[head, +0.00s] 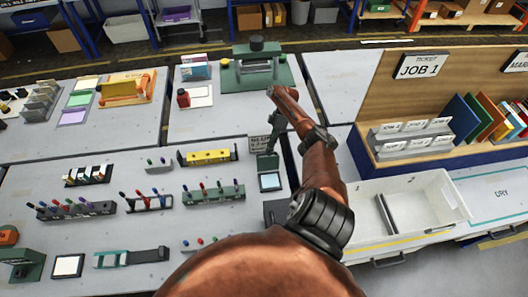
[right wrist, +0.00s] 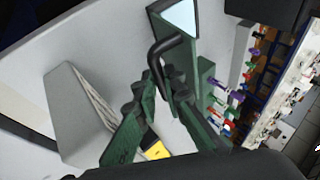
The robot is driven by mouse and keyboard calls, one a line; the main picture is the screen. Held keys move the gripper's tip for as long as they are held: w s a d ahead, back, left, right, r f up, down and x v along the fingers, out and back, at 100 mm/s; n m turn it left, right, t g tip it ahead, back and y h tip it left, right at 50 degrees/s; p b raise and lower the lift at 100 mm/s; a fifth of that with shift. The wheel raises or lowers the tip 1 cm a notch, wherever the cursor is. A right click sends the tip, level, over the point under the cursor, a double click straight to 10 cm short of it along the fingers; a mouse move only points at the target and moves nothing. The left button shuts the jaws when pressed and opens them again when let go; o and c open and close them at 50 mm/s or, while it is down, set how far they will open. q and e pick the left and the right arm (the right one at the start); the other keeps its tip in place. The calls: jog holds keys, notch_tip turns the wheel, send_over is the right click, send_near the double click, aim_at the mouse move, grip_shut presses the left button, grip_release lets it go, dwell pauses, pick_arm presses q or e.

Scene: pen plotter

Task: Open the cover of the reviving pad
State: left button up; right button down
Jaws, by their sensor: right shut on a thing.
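The reviving pad (head: 270,182) is a small dark-framed pad with a pale face, on the grey table near the middle of the head view. Its pale face also shows at the top of the right wrist view (right wrist: 182,18). My right gripper (head: 274,140) reaches down just behind the pad. In the right wrist view its green fingers (right wrist: 158,85) close around a black bent handle (right wrist: 168,46) beside the pad's dark green frame. The pale face is uncovered; the arm and fingers hide part of the cover, so its exact angle is unclear. My left gripper is out of view.
A small sign (head: 260,143) stands close behind the pad. Pen racks (head: 214,196) and a yellow block (head: 207,157) stand to the left. A green press (head: 257,70) is farther back. A white tray (head: 450,200) lies to the right. The table left of the pad has some free room.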

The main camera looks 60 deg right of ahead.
jog(key=shift+s+a+f, duration=0.15)
jog(key=shift+s+f, duration=0.05)
jog(key=shift+f, duration=0.2)
jog(key=c, duration=2)
grip_release()
jog(key=shift+w, duration=0.25)
jog(key=shift+r, duration=0.15)
jog(key=shift+d+r, duration=0.1)
jog(key=shift+d, duration=0.1)
jog(key=shift+v, duration=3.9)
